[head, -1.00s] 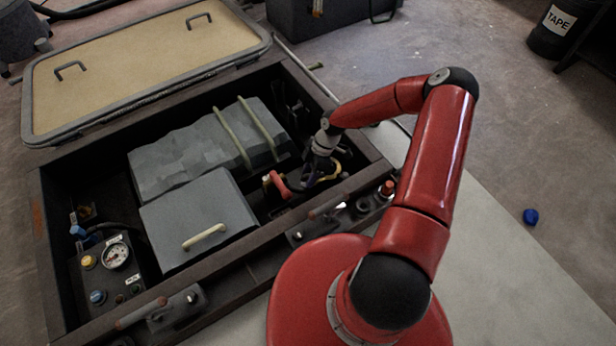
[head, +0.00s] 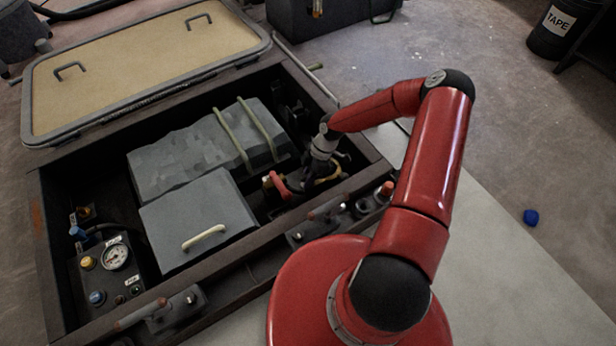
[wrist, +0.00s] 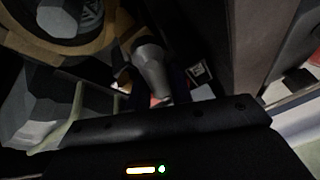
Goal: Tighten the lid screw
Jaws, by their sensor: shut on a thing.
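My gripper (head: 310,182) reaches down into the right end of the open locker, beside a yellow curved bracket (head: 331,178). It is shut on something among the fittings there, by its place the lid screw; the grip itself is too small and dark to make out. In the wrist view, a grey tapered piece (wrist: 152,70) stands just beyond the black gripper body. I cannot tell whether it is part of the screw. A brass-coloured ring or yoke (wrist: 97,43) and a grey faceted round part (wrist: 68,14) show at upper left.
A red-handled valve (head: 277,184) is close to the left of my gripper. The locker's dark rim (head: 370,165) stands to its right. A grey block with straps (head: 190,150), a grey box (head: 197,222) and a gauge panel (head: 105,270) fill the left side. The tan hatch (head: 150,60) lies open.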

